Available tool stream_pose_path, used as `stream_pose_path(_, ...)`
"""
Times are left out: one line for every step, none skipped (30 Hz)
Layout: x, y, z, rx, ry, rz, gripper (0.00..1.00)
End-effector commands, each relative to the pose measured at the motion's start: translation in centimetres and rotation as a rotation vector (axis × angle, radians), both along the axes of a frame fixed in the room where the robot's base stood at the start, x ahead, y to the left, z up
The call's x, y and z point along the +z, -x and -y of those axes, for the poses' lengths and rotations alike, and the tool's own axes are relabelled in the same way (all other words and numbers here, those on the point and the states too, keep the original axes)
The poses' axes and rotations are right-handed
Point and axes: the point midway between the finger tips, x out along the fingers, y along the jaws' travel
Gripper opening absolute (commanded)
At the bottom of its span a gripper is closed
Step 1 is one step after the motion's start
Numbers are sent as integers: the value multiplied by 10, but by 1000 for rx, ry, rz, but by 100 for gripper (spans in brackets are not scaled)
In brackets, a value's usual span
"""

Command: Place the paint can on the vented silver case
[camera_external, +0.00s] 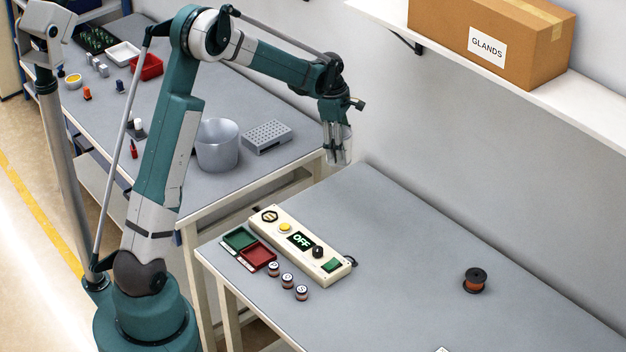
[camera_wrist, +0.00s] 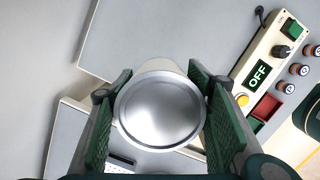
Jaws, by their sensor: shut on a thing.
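The paint can shows its round silver lid (camera_wrist: 160,108) in the wrist view, between the green pads of my gripper (camera_wrist: 158,100). My gripper (camera_external: 339,155) is shut on the can and holds it in the air near the back table's right end in the external view. The fingers hide much of the can there. The vented silver case (camera_external: 267,137), a flat box with rows of holes on top, lies on the back table, left of my gripper and apart from it. A small part of the case (camera_wrist: 121,163) shows at the bottom of the wrist view.
A large grey pot (camera_external: 218,146) stands just left of the case. The front table holds a control panel reading OFF (camera_external: 300,240), green and red trays, small round pieces and a spool (camera_external: 475,280). A shelf with a GLANDS box (camera_external: 490,38) is at the upper right.

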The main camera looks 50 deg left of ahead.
Motion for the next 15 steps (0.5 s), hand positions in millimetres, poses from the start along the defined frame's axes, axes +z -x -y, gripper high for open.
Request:
stream_pose_path(3,-4,-18,17,0,0,27)
stream_pose_path(3,-6,-27,25,0,0,27)
stream_pose_path(4,-9,-40,37,0,-1,27)
stream_pose_path(4,-11,-49,46,0,0,27)
stream_pose_path(5,-13,-59,54,0,0,27)
stream_pose_path(6,-15,-72,65,0,0,27)
stream_pose_path(7,-17,-81,74,0,0,27)
stream_pose_path(7,-18,-91,81,0,0,27)
stream_pose_path(8,-19,-104,93,0,0,27)
stream_pose_path(8,-20,-114,101,0,0,27)
stream_pose_path(9,-21,-123,109,0,0,27)
stream_pose_path(9,-23,-137,121,0,0,27)
stream_pose_path(10,-23,-147,129,0,0,27)
stream_pose_path(10,-24,-157,138,0,0,27)
stream_pose_path(11,-24,-170,150,0,0,27)
